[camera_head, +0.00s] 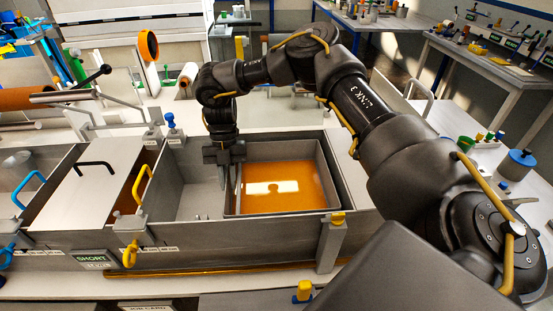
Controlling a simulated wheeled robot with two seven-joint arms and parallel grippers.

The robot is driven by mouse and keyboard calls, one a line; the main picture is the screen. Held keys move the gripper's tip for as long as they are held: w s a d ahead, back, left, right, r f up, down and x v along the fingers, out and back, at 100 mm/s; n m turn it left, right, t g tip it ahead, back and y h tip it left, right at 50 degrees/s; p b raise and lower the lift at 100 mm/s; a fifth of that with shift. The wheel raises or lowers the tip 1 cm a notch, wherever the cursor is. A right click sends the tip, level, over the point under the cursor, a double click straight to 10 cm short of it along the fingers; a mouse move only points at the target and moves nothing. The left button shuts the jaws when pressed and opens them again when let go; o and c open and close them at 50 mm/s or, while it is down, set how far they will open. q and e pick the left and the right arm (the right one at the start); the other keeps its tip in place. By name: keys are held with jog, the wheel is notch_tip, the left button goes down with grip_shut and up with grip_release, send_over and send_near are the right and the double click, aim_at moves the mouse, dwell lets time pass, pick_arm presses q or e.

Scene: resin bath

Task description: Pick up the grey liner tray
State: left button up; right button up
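The grey liner tray (328,176) sits in the right-hand part of the grey bath, with a flat layer of orange resin (290,200) inside its walls. My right gripper (231,185) points down at the tray's left wall, its fingers at the wall's upper edge. The fingers look close to the wall, but I cannot tell whether they are clamped on it. The gripper hides part of that wall. My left gripper is not in view.
The bath's outer wall (230,240) runs along the front, with a clamp post (330,242) at its right corner. An empty compartment (197,180) lies left of the tray. A grey lid (88,180) with a black handle covers another section further left.

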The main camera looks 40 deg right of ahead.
jog(key=shift+x, duration=1.05)
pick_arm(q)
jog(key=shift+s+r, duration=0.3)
pick_arm(e)
grip_shut()
jog(key=shift+r, duration=0.1)
